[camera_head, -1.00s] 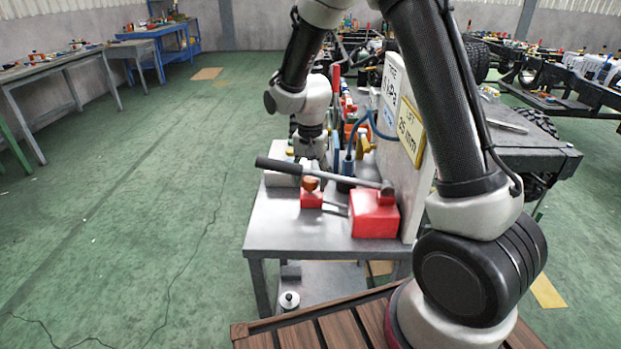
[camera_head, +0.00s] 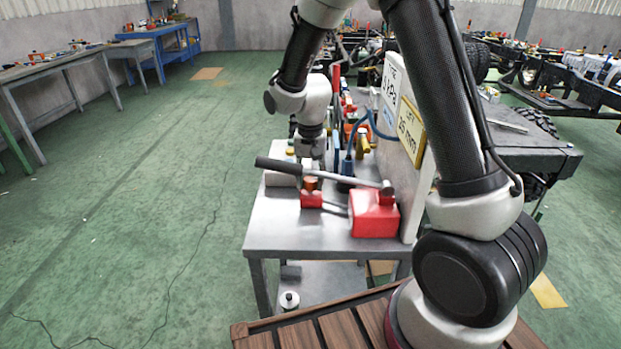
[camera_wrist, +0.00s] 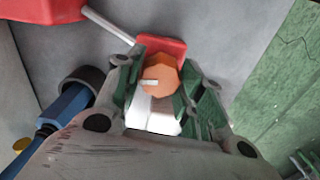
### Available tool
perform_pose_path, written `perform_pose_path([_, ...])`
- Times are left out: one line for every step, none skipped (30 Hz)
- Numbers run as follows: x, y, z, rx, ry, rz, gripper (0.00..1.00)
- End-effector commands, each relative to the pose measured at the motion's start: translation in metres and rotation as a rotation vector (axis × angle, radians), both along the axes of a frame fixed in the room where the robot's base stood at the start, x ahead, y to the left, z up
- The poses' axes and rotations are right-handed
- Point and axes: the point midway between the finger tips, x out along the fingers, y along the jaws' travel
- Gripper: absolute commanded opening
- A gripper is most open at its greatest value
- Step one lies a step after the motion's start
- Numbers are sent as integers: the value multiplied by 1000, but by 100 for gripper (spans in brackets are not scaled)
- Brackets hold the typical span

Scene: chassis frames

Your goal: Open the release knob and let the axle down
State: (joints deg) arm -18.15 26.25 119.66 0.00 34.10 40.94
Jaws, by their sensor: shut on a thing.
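The orange faceted release knob (camera_wrist: 161,79) has a pale pointer mark and sits at the red valve block (camera_wrist: 165,46) in the wrist view. My gripper (camera_wrist: 160,88) has its two green-padded fingers on either side of the knob and is shut on it. In the head view the knob (camera_head: 311,184) shows partly behind the black-gripped pump lever (camera_head: 325,173), and my gripper (camera_head: 312,160) reaches down behind the lever. The lever joins the red pump body (camera_head: 374,214). I cannot make out which part is the axle to be let down.
An upright board (camera_head: 408,180) with a yellow sign (camera_head: 410,132) stands beside my arm. Chassis frames stand at the right.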

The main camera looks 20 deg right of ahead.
Motion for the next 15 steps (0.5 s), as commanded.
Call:
perform_pose_path([0, 0, 0, 0, 0, 37, 14])
perform_pose_path([0, 0, 0, 0, 0, 63, 14])
perform_pose_path([0, 0, 0, 0, 0, 99, 14])
perform_pose_path([0, 0, 0, 0, 0, 127, 14])
perform_pose_path([0, 0, 0, 0, -1, 156, 14])
perform_pose_path([0, 0, 0, 0, -1, 194, 14])
perform_pose_path([0, 0, 0, 0, -1, 223, 14])
perform_pose_path([0, 0, 0, 0, -1, 251, 14])
perform_pose_path([0, 0, 0, 0, -1, 290, 14])
perform_pose_path([0, 0, 0, 0, -1, 318, 14])
perform_pose_path([0, 0, 0, 0, -1, 347, 14])
perform_pose_path([0, 0, 0, 0, -1, 385, 14])
perform_pose_path([0, 0, 0, 0, -1, 413, 14])
perform_pose_path([0, 0, 0, 0, -1, 440, 14])
perform_pose_path([0, 0, 0, 0, -1, 476, 14])
